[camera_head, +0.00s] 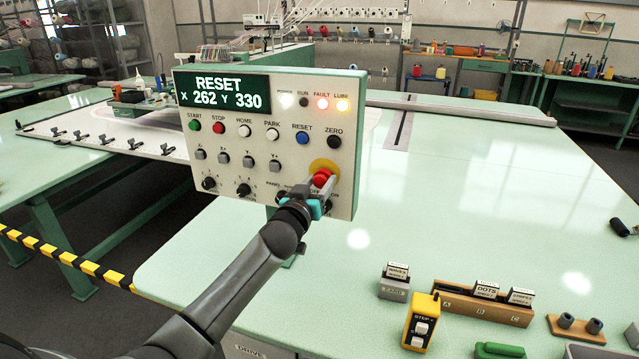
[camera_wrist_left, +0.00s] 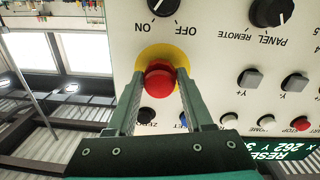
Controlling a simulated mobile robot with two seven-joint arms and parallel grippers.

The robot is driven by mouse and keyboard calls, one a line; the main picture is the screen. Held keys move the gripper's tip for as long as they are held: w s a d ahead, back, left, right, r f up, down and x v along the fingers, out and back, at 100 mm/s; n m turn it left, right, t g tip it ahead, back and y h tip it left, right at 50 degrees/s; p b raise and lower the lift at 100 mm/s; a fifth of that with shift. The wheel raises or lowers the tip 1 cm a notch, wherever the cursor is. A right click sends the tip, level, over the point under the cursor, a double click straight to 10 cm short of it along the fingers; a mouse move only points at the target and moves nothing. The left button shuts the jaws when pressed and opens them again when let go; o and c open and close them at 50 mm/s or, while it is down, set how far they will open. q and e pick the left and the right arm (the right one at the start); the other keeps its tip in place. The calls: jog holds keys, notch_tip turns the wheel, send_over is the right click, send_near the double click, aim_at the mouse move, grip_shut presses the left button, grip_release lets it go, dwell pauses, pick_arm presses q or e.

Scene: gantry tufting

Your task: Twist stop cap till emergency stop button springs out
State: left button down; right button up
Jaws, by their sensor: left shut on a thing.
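The red emergency stop cap (camera_head: 322,177) sits on a yellow ring (camera_head: 324,165) at the lower right of the control panel (camera_head: 215,165). My left gripper (camera_head: 318,186) reaches up to it from below and is shut on the cap. In the left wrist view the red cap (camera_wrist_left: 160,78) is between the two fingers (camera_wrist_left: 160,98), in front of the yellow ring (camera_wrist_left: 177,54). How far the cap stands out from the panel is hard to tell. The panel display (camera_head: 225,88) reads RESET, X 262 Y 330. My right gripper is not in view.
Push buttons and knobs surround the cap, including the black ZERO button (camera_head: 334,142) and blue RESET button (camera_head: 302,138).

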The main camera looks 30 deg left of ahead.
pick_arm(q)
jog(key=shift+m, duration=0.4)
jog(key=m+p, duration=0.1)
jog(key=m, duration=0.1)
jog(key=shift+r+m+p, duration=0.1)
jog(key=shift+m+p, duration=0.2)
jog(key=shift+p, duration=0.05)
jog(key=m+p, duration=0.1)
jog(key=m, duration=0.3)
jog(key=shift+m, duration=0.3)
jog(key=shift+c, duration=1.4)
grip_release()
jog(key=v, duration=1.5)
jog(key=shift+p, duration=0.3)
